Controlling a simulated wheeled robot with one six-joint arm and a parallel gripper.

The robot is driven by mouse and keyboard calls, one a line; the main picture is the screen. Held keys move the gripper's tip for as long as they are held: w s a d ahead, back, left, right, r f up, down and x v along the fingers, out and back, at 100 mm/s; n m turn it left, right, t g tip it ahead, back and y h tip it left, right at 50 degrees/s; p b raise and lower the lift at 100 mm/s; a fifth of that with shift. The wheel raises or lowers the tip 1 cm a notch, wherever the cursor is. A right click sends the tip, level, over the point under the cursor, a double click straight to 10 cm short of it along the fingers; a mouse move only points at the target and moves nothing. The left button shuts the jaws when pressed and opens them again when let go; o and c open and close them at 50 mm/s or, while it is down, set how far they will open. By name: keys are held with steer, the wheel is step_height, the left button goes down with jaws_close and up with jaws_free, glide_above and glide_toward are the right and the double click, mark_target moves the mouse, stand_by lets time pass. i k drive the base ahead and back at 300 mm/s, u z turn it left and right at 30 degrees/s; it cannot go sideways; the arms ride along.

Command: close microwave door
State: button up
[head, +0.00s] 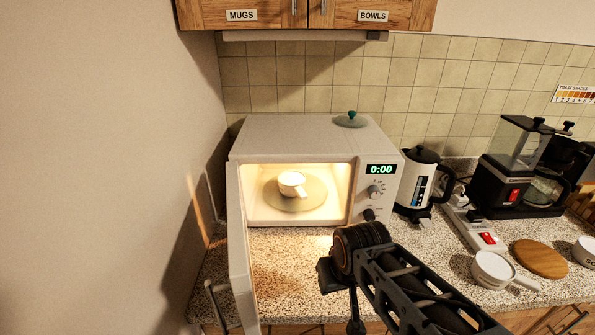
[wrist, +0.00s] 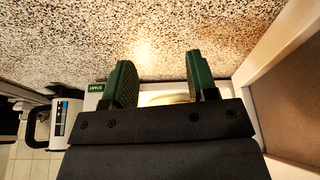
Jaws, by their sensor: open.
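The white microwave (head: 300,137) stands on the counter with its door (head: 240,250) swung wide open at the left, towards me. The door's handle (head: 217,300) shows on its outer side. Inside the lit cavity, a white cup with a handle (head: 291,183) sits on the round turntable (head: 312,196). In the wrist view, my gripper (wrist: 160,78) has its two green fingers apart with nothing between them, in front of the microwave. The open door (wrist: 300,105) is at the right there, apart from the fingers. In the head view my arm hides the fingertips.
A kettle (head: 421,178) stands right of the microwave, with a coffee maker (head: 512,165) beyond. A wall stands close left of the door.

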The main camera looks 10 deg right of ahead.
mark_target(240, 278)
steer(key=u, duration=0.15)
steer(key=k, duration=0.95)
steer(key=u, duration=0.65)
